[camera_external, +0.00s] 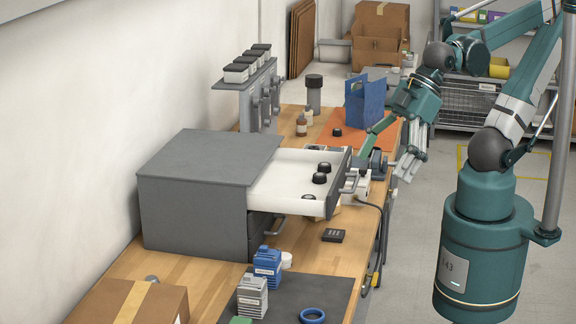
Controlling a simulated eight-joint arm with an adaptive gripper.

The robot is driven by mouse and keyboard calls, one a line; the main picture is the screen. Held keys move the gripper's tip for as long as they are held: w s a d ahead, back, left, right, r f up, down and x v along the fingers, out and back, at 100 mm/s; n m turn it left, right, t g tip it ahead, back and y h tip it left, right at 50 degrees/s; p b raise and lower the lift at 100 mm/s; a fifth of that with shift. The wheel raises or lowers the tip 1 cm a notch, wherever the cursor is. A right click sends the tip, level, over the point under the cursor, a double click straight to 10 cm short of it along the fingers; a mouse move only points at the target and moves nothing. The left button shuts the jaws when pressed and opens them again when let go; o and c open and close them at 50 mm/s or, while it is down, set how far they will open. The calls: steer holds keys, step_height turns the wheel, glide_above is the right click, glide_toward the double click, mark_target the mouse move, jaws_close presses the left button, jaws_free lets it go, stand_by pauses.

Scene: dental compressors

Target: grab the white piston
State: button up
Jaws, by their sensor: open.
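I cannot clearly tell which thing is the white piston. A small white rounded piece (286,260) beside the blue compressor part (267,266) may be it, on the near part of the bench. My gripper (390,152) is open, with its fingers spread and pointing down, near the bench's right edge beyond the open drawer. It is well apart from that white piece. I see nothing held between the fingers.
A grey cabinet (205,165) has its white drawer (271,183) pulled out toward the right, with several black round parts inside. A blue holder (366,101) stands on an orange mat (381,140). A dark mat (338,292) bears a blue ring (312,315). A cardboard box (105,305) lies at front left.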

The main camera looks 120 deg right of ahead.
steer(key=c, duration=1.7)
steer(key=w+d+f+n+g+h+p, duration=0.1)
steer(key=w+d+f+n+g, duration=0.2)
steer(key=w, duration=0.4)
steer(key=w+d+f+n+g+h+p, duration=0.1)
steer(key=w+d+n+g, duration=0.25)
steer(key=w, duration=0.45)
steer(key=w+d+f+n+g, duration=0.1)
steer(key=w+f, duration=0.1)
steer(key=f, duration=0.1)
steer(key=w+d+f+n+g+h+p, duration=0.1)
steer(key=w+d+f+n, duration=0.1)
steer(key=f, duration=0.2)
steer(key=w+d+f+n+g+h, duration=0.1)
steer(key=w+f, duration=0.1)
steer(key=f, duration=0.2)
steer(key=shift+d+n, duration=0.2)
steer(key=shift+n, duration=0.15)
steer(key=shift+f, duration=0.1)
